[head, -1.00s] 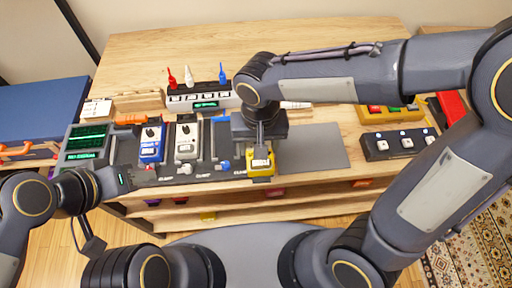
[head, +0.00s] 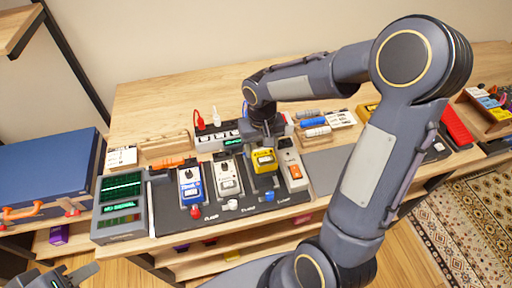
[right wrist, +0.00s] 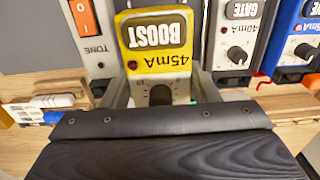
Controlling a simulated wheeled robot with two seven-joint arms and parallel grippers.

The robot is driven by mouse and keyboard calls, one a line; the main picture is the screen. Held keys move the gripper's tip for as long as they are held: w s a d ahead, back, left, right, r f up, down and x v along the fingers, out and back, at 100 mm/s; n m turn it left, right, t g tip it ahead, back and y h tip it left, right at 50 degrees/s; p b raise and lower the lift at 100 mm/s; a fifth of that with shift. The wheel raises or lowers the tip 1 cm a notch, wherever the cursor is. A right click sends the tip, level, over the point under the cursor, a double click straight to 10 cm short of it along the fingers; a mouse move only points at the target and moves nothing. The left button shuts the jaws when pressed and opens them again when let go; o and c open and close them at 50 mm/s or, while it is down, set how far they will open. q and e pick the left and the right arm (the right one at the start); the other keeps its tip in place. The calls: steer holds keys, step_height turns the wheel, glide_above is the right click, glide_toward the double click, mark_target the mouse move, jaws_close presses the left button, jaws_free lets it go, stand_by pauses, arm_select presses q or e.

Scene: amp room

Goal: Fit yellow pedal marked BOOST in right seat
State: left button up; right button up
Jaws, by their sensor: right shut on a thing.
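The yellow pedal (head: 264,160) is over the right seat of the dark pedal board (head: 222,212), between the white pedal (head: 228,176) and a grey unit with an orange switch (head: 294,172). My right gripper (head: 262,141) is shut on its back end from above. In the right wrist view the yellow pedal (right wrist: 153,50) shows BOOST and 45mA upside down, with a dark knob near the jaws. I cannot tell whether it touches the seat floor. The blue pedal (head: 190,186) sits in the left seat. My left gripper (head: 80,273) is partly cut off at the lower left; its jaws are unclear.
A grey meter box with green displays (head: 120,204) stands left of the board. A white power strip (head: 217,138) with plugs is behind the pedals. A red clamp knob (head: 196,212), a white one (head: 232,204) and a blue one (head: 269,196) line the board's front. A blue case (head: 45,172) is far left.

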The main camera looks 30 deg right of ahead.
steer(key=shift+f+b, duration=2.35)
steer(key=shift+f, duration=0.8)
steer(key=shift+f+b, duration=0.75)
steer(key=shift+b, duration=0.05)
steer(key=shift+s+a+f, duration=0.1)
steer(key=shift+s+f, duration=0.1)
